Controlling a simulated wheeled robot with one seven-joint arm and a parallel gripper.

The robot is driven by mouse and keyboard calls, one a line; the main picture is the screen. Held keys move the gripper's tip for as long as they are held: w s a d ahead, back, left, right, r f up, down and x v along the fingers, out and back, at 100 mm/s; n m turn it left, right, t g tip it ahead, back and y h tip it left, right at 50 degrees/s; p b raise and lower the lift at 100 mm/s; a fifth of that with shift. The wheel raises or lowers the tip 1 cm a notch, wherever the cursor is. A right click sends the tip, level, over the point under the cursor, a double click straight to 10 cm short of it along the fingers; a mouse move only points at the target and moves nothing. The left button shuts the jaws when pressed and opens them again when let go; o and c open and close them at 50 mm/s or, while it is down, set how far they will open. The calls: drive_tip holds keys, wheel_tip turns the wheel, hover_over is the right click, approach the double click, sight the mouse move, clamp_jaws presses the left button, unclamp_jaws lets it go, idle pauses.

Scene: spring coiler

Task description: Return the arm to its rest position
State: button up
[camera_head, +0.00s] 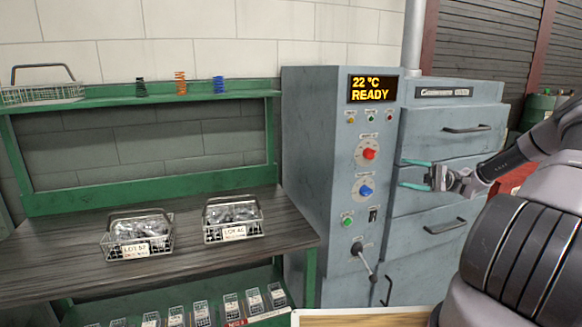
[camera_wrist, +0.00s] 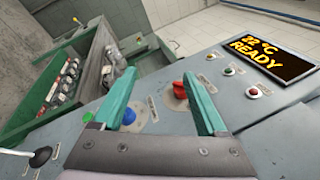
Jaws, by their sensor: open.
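My gripper (camera_head: 402,174) is at the right in the head view, in front of the grey machine (camera_head: 340,250). Its two teal fingers are apart, with nothing between them, and point left. In the wrist view my gripper (camera_wrist: 160,110) is also open and empty, with the machine's panel behind it. A red knob (camera_wrist: 180,90) shows between the fingers. A blue knob (camera_wrist: 129,117) shows beside the left finger. My arm comes in from the right edge of the head view. The display (camera_head: 373,89) reads 22 °C READY.
A lever with a dark knob (camera_head: 357,248) sticks out low on the machine. Drawers with handles (camera_head: 445,227) are behind my gripper. A green workbench (camera_head: 150,190) at left holds two wire baskets (camera_head: 137,236) (camera_head: 233,219). Coloured springs (camera_head: 180,84) stand on its shelf.

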drive_tip(key=s+a+r+n+g+h, duration=0.1)
drive_tip(key=s+a+r+h, duration=0.9)
drive_tip(key=h, duration=0.3)
drive_tip(key=s+a+r+m+t+h, duration=0.1)
drive_tip(key=s+r+t+h, duration=0.4)
drive_tip(key=s+r+t, duration=0.5)
drive_tip(key=s+r, duration=0.3)
drive_tip(key=s, duration=0.2)
drive_tip(key=shift+r, duration=0.15)
drive_tip(key=shift+s, duration=0.1)
